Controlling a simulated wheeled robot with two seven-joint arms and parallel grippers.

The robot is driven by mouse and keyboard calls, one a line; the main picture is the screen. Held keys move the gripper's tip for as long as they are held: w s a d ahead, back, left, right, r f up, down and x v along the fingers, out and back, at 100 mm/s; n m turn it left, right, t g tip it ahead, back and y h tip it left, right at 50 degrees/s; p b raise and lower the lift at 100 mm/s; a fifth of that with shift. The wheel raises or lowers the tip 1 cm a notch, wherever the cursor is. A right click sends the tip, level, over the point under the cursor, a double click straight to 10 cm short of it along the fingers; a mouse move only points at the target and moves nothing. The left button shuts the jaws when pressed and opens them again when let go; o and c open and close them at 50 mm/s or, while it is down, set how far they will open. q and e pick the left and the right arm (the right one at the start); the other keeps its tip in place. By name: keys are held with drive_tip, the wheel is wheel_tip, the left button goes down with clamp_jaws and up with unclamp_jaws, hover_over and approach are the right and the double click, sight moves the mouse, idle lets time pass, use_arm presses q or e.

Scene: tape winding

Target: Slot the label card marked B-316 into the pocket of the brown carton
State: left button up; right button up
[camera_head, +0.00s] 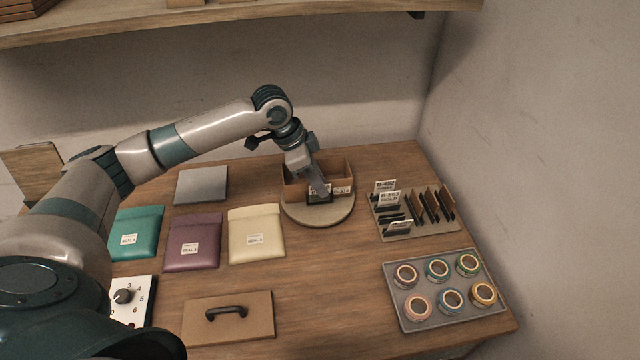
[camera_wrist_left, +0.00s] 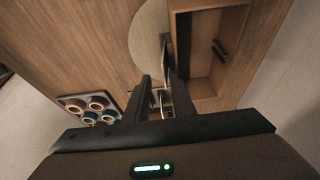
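The brown carton (camera_head: 297,188) stands open-topped on a round turntable (camera_head: 318,216); it also shows in the left wrist view (camera_wrist_left: 225,20). A dark panel with a white strip (camera_head: 318,199) is at its front wall, partly behind my fingers. A small white label (camera_head: 343,190) shows just to its right; its text is too small to read surely. My left gripper (camera_head: 320,190) is at the carton's front. In the left wrist view its fingers (camera_wrist_left: 158,80) are apart, with a gap between them. A dark, thin edge (camera_wrist_left: 167,50) is by the right fingertip. My right gripper is not seen.
A rack (camera_head: 425,227) with several dark cards and white labels stands right of the turntable. A grey tray (camera_head: 440,310) of tape rolls lies in front. Teal (camera_head: 135,230), purple (camera_head: 192,255) and cream (camera_head: 255,225) pouches lie left. A handled board (camera_head: 225,330) is at the front.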

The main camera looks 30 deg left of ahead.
use_arm(q)
drive_tip(key=b+v, duration=0.3)
drive_tip(key=v, duration=1.3)
drive_tip(key=shift+s+r, duration=0.1)
drive_tip(key=shift+s, duration=0.15)
idle(0.4)
